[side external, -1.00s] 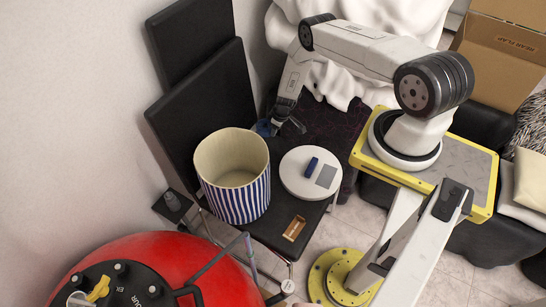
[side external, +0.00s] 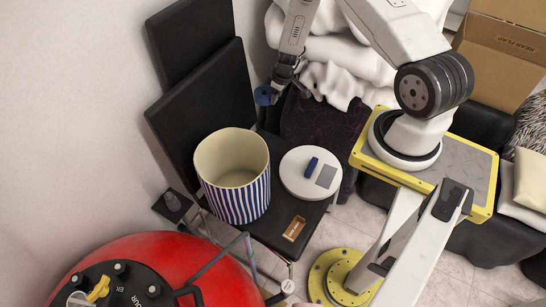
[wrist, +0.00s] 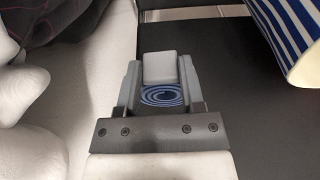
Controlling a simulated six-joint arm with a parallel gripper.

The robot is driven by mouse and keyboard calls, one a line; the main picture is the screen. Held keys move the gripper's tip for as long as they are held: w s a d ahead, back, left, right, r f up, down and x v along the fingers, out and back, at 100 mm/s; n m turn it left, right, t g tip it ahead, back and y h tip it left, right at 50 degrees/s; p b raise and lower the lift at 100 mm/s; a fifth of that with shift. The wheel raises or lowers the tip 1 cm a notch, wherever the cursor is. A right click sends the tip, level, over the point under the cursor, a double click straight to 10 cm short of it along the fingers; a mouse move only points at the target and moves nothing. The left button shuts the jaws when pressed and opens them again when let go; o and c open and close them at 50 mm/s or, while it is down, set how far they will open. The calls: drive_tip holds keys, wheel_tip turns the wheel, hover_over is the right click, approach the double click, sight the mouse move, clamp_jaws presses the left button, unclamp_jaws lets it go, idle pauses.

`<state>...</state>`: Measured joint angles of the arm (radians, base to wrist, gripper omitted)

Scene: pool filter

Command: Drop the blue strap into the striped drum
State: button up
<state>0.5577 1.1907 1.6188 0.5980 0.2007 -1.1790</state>
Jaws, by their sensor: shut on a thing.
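The blue strap (side external: 263,96) is a small coiled roll held at the tip of my gripper (side external: 276,90) in the side view. In the wrist view the strap (wrist: 162,94) shows as blue rings between the two fingers of my gripper (wrist: 160,88), which is shut on it. The striped drum (side external: 243,196), white with blue vertical stripes and an open top, stands on the dark seat. My gripper is raised behind the drum and slightly right of it. The drum's striped side (wrist: 283,25) shows at the upper right of the wrist view.
A round white board (side external: 299,185) with a blue item (side external: 311,167) and a grey card (side external: 326,176) lies right of the drum. A small brown box (side external: 294,228) is in front. Black panels (side external: 203,105) stand behind left. A red tank (side external: 200,270) is at the front left.

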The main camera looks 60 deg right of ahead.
wheel_tip(320, 180, up, 11)
drive_tip(key=n+g+y, duration=0.2)
drive_tip(key=n, duration=1.6)
hover_over(242, 135)
drive_tip(key=s+a, duration=0.3)
drive_tip(key=a, duration=0.1)
drive_tip(key=shift+d+f, duration=0.15)
drive_tip(key=shift+f, duration=1.15)
drive_tip(key=shift+d+f, duration=0.1)
drive_tip(key=shift+f, duration=1.15)
drive_tip(key=shift+f, duration=0.1)
drive_tip(key=shift+f, duration=2.9)
